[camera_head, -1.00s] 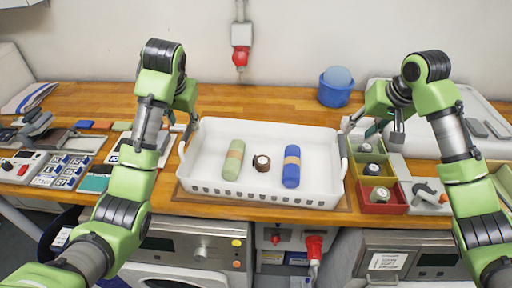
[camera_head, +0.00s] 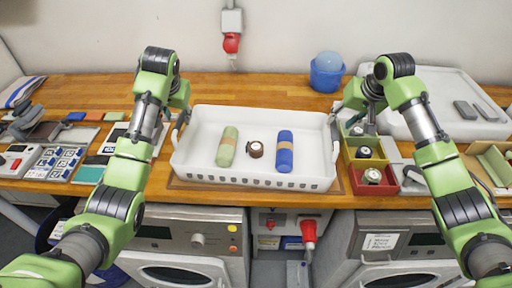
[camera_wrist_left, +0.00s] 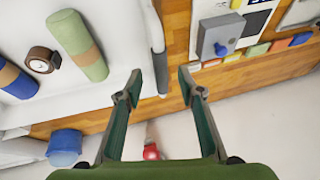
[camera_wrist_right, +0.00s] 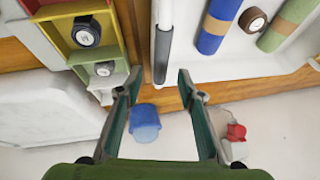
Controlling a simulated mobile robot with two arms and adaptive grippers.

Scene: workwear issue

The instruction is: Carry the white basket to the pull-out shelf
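The white basket (camera_head: 204,122) sits level on the wooden counter. It holds a green roll (camera_head: 228,146), a brown round item with a pale face (camera_head: 255,150) and a blue roll (camera_head: 285,152). My left gripper (camera_wrist_left: 160,88) is open at the basket's left handle; the handle bar (camera_wrist_left: 157,50) lines up between the fingers. My right gripper (camera_wrist_right: 156,88) is open at the right handle; that handle bar (camera_wrist_right: 162,50) also lines up between its fingers. Both grippers look empty. I cannot make out the pull-out shelf for certain.
Red, yellow and green bins (camera_head: 373,188) stand close to the basket's right side. A blue tub (camera_head: 327,77) and a large white lidded box (camera_head: 440,90) are behind right. Tools and a switch panel (camera_head: 60,162) lie at left. Machines (camera_head: 180,240) stand below the counter.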

